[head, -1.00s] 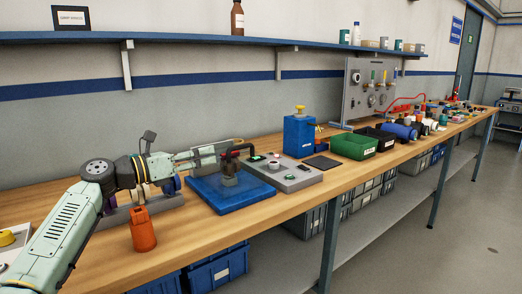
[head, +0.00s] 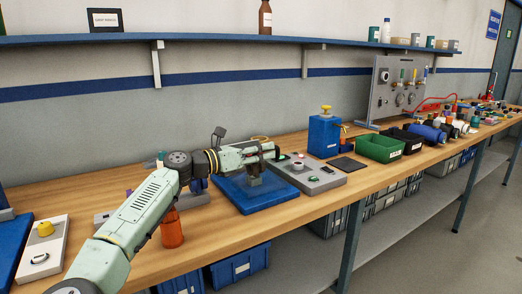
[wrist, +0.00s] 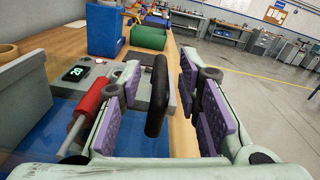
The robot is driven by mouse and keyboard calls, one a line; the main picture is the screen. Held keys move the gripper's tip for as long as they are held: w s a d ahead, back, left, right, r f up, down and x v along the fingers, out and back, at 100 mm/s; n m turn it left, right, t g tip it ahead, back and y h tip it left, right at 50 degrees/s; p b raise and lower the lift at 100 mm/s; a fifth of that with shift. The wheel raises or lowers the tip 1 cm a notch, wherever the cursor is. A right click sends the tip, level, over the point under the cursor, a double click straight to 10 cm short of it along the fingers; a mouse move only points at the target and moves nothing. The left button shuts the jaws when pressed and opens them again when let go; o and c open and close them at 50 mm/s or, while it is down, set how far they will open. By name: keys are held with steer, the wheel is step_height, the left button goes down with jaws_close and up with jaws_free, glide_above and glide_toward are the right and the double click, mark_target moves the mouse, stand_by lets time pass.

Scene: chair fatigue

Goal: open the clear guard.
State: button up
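A blue fixture base (head: 236,196) lies on the bench, with a grey block standing on it. The clear guard is see-through, and I cannot make out its edges. A black upright handle (wrist: 157,92), which looks like the guard's handle, stands in the wrist view. My gripper (wrist: 162,100) is open, with its purple-padded fingers on either side of the handle. Gaps show between the handle and both pads. In the head view my gripper (head: 268,153) is above the base and partly hides the fixture. A red cylinder (wrist: 88,103) is close to the left finger.
A grey control box (head: 318,178) with buttons and a lit display adjoins the base on the right. A blue box (head: 324,135) and green bin (head: 381,148) stand beyond it. An orange bottle (head: 172,230) stands near the arm. The floor right of the bench is clear.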

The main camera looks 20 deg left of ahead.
jaws_close()
stand_by(0.8)
